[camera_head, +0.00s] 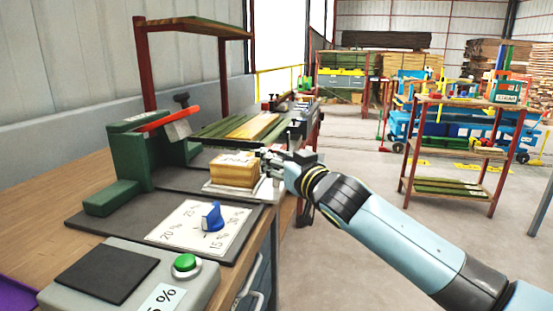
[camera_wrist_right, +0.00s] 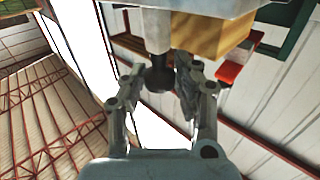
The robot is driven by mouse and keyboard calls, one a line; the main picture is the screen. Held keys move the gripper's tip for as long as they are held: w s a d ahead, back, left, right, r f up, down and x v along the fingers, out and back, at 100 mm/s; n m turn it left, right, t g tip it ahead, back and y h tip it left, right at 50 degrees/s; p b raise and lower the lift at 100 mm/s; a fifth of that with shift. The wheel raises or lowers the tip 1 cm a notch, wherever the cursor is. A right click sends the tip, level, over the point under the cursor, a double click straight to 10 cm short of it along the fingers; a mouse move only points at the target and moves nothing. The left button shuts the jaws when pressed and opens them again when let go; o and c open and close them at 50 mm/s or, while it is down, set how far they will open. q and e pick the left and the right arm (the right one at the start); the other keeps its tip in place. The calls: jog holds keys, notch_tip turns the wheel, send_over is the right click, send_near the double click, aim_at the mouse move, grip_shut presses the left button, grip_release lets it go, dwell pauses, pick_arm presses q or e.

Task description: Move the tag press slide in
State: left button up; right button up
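The tag press (camera_head: 150,145) is a green frame with a red lever on a dark plate on the bench. Its slide (camera_head: 222,190) is a pale metal plate carrying a wooden block (camera_head: 235,170), and it sits out to the right of the press. In the right wrist view the slide's dark round knob (camera_wrist_right: 159,79) hangs from a short stem. My right gripper (camera_head: 272,163) is at the slide's right end. In the right wrist view its fingers (camera_wrist_right: 160,72) stand apart on either side of the knob, with no clear grip on it. My left gripper is out of view.
A blue dial (camera_head: 212,218) on a percent card and a grey box with a green button (camera_head: 186,262) stand in front of the slide. Boards (camera_head: 245,127) lie behind it. A red-framed rack (camera_head: 455,150) stands on the floor to the right.

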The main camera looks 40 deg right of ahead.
aim_at(259, 183)
grip_shut()
jog(key=w+a+p, duration=0.1)
jog(key=w+a, duration=0.1)
jog(key=w, duration=0.1)
jog(key=shift+a+f, duration=0.1)
jog(key=shift+a, duration=0.05)
jog(key=shift+w+a+f, duration=0.1)
jog(key=shift+w, duration=0.1)
jog(key=shift+s, duration=0.1)
jog(key=shift+c, duration=0.7)
grip_release()
jog(key=shift+f, duration=0.1)
jog(key=o, duration=0.6)
jog(key=shift+s+a+r, duration=0.1)
jog(key=shift+a+r, duration=0.1)
jog(key=shift+a, duration=0.05)
jog(key=shift+o, duration=0.2)
jog(key=shift+d, duration=0.1)
